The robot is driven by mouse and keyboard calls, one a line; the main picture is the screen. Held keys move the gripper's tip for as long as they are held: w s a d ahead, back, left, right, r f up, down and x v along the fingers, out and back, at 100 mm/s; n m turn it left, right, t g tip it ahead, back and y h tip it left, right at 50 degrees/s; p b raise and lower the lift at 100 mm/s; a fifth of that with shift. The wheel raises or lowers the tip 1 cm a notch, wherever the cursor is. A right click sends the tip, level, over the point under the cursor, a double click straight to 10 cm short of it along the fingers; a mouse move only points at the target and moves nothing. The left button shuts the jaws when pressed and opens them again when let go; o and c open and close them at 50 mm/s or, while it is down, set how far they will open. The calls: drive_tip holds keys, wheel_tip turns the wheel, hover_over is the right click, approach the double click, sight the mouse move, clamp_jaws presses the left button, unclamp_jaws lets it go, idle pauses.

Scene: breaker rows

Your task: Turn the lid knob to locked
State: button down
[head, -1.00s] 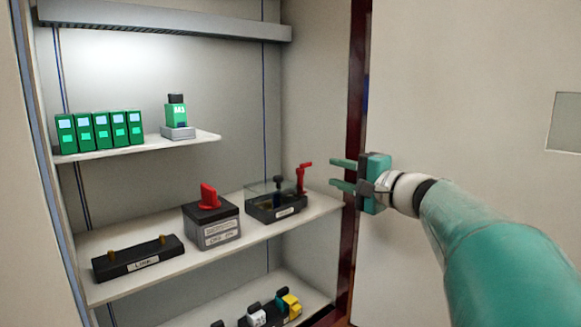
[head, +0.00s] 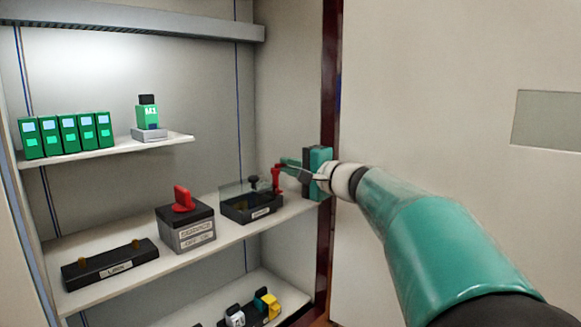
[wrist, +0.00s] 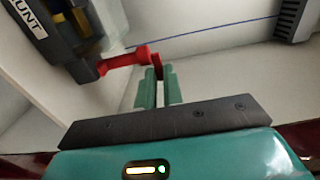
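A dark box labelled SHUNT (wrist: 35,22) with a clear lid stands at the right end of the middle shelf (head: 120,268). A black knob (head: 254,182) stands up at its lid in the head view. A red cranked handle (head: 276,179) rises at the box's right end. In the wrist view the red handle (wrist: 126,58) reaches from the box to between my fingers. My gripper (wrist: 158,78) has its fingers close together on the handle's end, with a narrow gap below it. In the head view my gripper (head: 287,167) partly hides the handle's top.
A grey box with a red switch (head: 182,200) and a black link block (head: 112,263) stand further left. Green modules (head: 65,135) and a separate green unit (head: 147,115) are on the upper shelf. The cabinet's dark red edge (head: 329,100) is close beside my gripper.

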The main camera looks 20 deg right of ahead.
drive_tip(key=shift+s+a+m+h, duration=0.1)
drive_tip(key=shift+m+h, duration=0.2)
drive_tip(key=shift+h, duration=0.2)
drive_tip(key=m+h, duration=0.1)
drive_tip(key=t+h, duration=0.1)
drive_tip(key=shift+s+a+m+h, duration=0.2)
drive_tip(key=shift+s+m+h, duration=0.1)
drive_tip(key=shift+m, duration=0.1)
drive_tip(key=shift+s+m+h, duration=0.15)
drive_tip(key=shift+m+h, duration=0.55)
drive_tip(key=shift+h, duration=0.4)
drive_tip(key=shift+s+m+h, duration=0.15)
drive_tip(key=shift+m+h, duration=0.55)
drive_tip(key=shift+h, duration=0.4)
drive_tip(key=shift+s+a+m+h, duration=0.1)
drive_tip(key=shift+m+h, duration=0.35)
drive_tip(key=shift+h, duration=0.25)
drive_tip(key=shift+s+a+m+h, duration=0.1)
drive_tip(key=shift+m+h, duration=0.35)
drive_tip(key=shift+h, duration=0.25)
drive_tip(key=shift+s+a+f+m+g+h, duration=0.1)
drive_tip(key=shift+a+m+g+h, duration=0.15)
drive_tip(key=shift+m+g+h, duration=0.6)
drive_tip(key=shift+s+a+m+g+h, duration=0.1)
drive_tip(key=shift+a+m+g+h, duration=0.15)
drive_tip(key=shift+m+h, duration=1.1)
drive_tip(key=shift+n+h, duration=0.4)
